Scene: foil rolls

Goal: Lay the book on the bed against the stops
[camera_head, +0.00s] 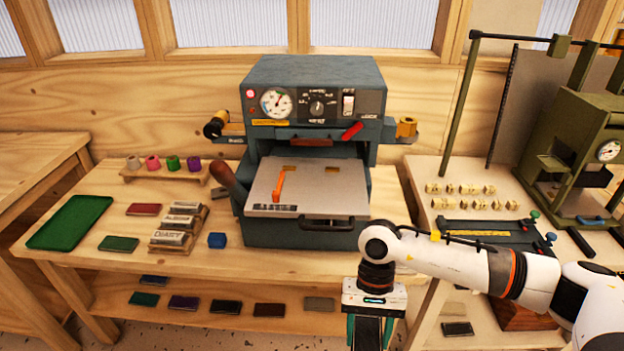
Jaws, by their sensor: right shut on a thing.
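The press (313,85) stands at the back of the bench. Its pale metal bed (335,195) is pulled out in front and has no book on it. Two small brass stops (290,168) (332,170) sit toward the back of the bed. An orange piece (279,184) stands at the bed's left part. My right gripper (370,336) points down in front of the bench, below and right of the bed. It is shut on a dark thing between its teal-edged fingers; the bottom frame edge cuts this off, so I cannot tell its shape. My left gripper is out of view.
A red book (144,209), a green book (118,244), a green tray (70,222), a rack of diary blocks (176,230) and a blue block (217,240) lie left of the press. Foil rolls (172,162) stand behind. Several books lie on the lower shelf. A green machine (575,150) stands right.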

